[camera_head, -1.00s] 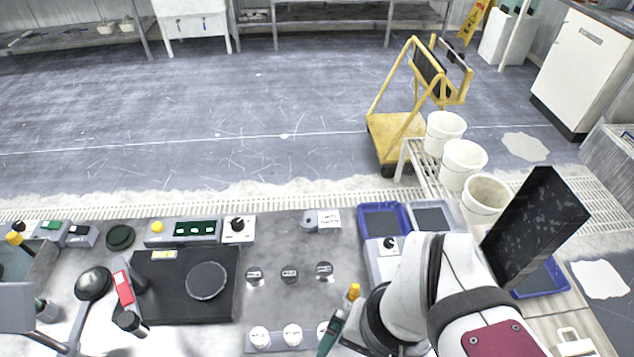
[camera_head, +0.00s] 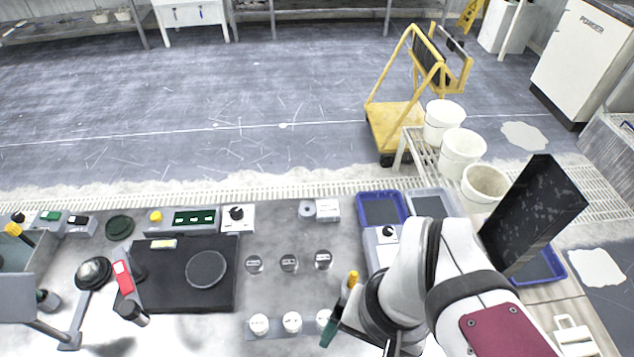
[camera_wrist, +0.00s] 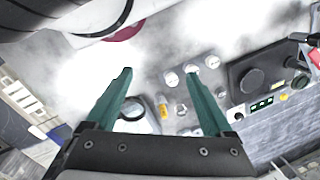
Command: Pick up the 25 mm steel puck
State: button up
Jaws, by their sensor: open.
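Three small round steel pucks stand in a row in the head view: left (camera_head: 254,263), middle (camera_head: 289,263) and right (camera_head: 323,260). Their labels are too small to read, so I cannot tell which is 25 mm. My gripper (camera_wrist: 158,76) is open and empty in the wrist view, its two green fingers spread apart. Small pucks (camera_wrist: 181,110) show between and beyond the fingers there, partly hidden by the right finger. In the head view my gripper is low, right of the pucks and mostly hidden by my arm.
White round pieces (camera_head: 292,321) stand in a row nearer than the pucks. A black polishing unit (camera_head: 190,297) lies left of them. A yellow-topped item (camera_head: 353,279) is close to my gripper. Blue trays (camera_head: 382,207) and a dark upright panel (camera_head: 533,215) stand right.

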jog(key=n+h, duration=1.2)
jog(key=n, duration=0.9)
send_near(322, 258)
jog(key=s+d+r, duration=0.5)
jog(key=s+r, duration=0.1)
jog(key=s, duration=0.1)
jog(key=w+a+f+n+t, duration=0.1)
jog(key=a+f+n+t, duration=0.1)
jog(key=w+a+f+n+t+h, duration=0.1)
jog(key=a+f+n+t, duration=0.1)
jog(key=n, duration=0.1)
jog(key=w+a+f+n+t+h, duration=0.1)
jog(key=a+f+n, duration=0.1)
jog(key=f, duration=0.1)
jog(key=shift+a+t, duration=0.3)
jog(key=shift+t, duration=0.1)
jog(key=shift+n, duration=0.4)
jog(key=x, duration=0.8)
jog(key=f+x, duration=0.1)
jog(key=x, duration=0.3)
jog(key=shift+s+a+r, duration=0.1)
jog(key=shift+s+a, duration=0.05)
jog(key=shift+s, duration=0.1)
grip_shut()
